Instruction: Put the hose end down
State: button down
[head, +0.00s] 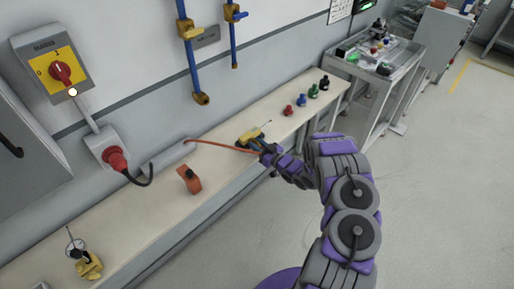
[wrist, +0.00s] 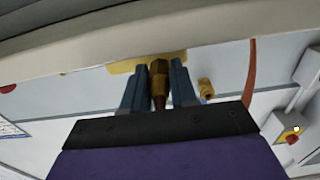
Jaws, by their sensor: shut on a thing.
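An orange hose (head: 225,147) runs from the back of the bench to my gripper (head: 266,154). In the wrist view, my gripper (wrist: 159,85) is shut on the brass hose end (wrist: 159,82), with one blue-grey finger on each side. Part of the hose also shows at the right of the wrist view (wrist: 251,75). In the head view, my gripper is over the front part of the bench (head: 120,212), beside a yellow device (head: 250,136). The hose end itself is too small to make out there, and whether it touches the bench cannot be told.
An orange clamp-like thing (head: 190,180) stands on the bench to the left. A yellow device with a gauge (head: 86,264) is at the near left. Several small coloured fittings (head: 302,100) stand to the right. Blue pipes (head: 190,50) hang on the wall. Bare bench lies between them.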

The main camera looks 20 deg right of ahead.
jog(key=shift+a+f, duration=0.1)
jog(key=shift+f, duration=0.35)
jog(key=shift+a+r, duration=0.1)
jog(key=shift+f+b, duration=0.4)
jog(key=shift+f, duration=0.1)
jog(key=shift+f, duration=0.15)
jog(key=c, duration=0.9)
grip_release()
jog(key=shift+r, duration=0.2)
